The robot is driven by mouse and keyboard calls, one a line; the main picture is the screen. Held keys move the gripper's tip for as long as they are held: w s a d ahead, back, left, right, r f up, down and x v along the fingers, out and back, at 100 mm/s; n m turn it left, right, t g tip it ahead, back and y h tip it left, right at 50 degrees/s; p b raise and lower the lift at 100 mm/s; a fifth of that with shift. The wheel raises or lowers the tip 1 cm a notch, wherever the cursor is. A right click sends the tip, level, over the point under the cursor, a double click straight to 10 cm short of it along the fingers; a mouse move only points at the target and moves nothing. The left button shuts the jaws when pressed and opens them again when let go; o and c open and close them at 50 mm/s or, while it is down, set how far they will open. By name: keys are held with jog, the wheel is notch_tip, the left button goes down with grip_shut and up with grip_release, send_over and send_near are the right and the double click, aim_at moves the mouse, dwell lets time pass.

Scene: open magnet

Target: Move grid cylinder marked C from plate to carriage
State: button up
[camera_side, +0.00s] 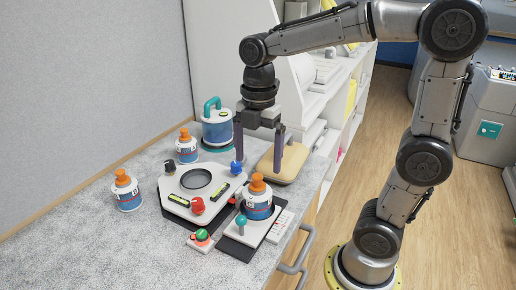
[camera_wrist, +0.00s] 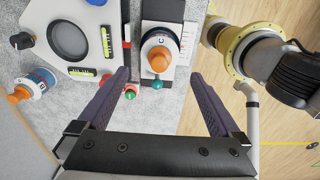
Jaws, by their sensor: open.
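The grid cylinder marked C (camera_side: 258,207) is blue and white with an orange cap. It stands upright on a white block with a teal knob on a dark base, which looks like the carriage (camera_side: 238,231). In the wrist view the letter C shows on the cylinder's top (camera_wrist: 160,40). The white plate (camera_side: 179,200) beside it has a round, empty recess (camera_wrist: 68,40). My gripper (camera_side: 259,168) is open and empty, above and behind the cylinder in the side view. In the wrist view its fingertips (camera_wrist: 161,74) are spread wide, with the cylinder beyond the gap.
Two similar orange-capped cylinders stand on the grey table, at left (camera_side: 126,192) and farther back (camera_side: 187,148). A blue canister with a teal handle (camera_side: 217,130) and a tan pad (camera_side: 285,163) are behind. Red and blue knobs rise from the plate. A green button (camera_side: 201,236) sits in front.

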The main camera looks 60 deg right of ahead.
jog(key=shift+r, duration=0.75)
jog(key=shift+s+r+m, duration=0.15)
jog(key=shift+s+m, duration=0.05)
jog(key=shift+m, duration=0.1)
jog(key=s+f+m+t, duration=0.2)
jog(key=s+m+t, duration=0.3)
jog(key=s+m, duration=0.5)
jog(key=a+m, duration=0.1)
jog(key=m, duration=0.6)
jog(key=shift+s+f+t, duration=0.3)
jog(key=shift+s, duration=0.05)
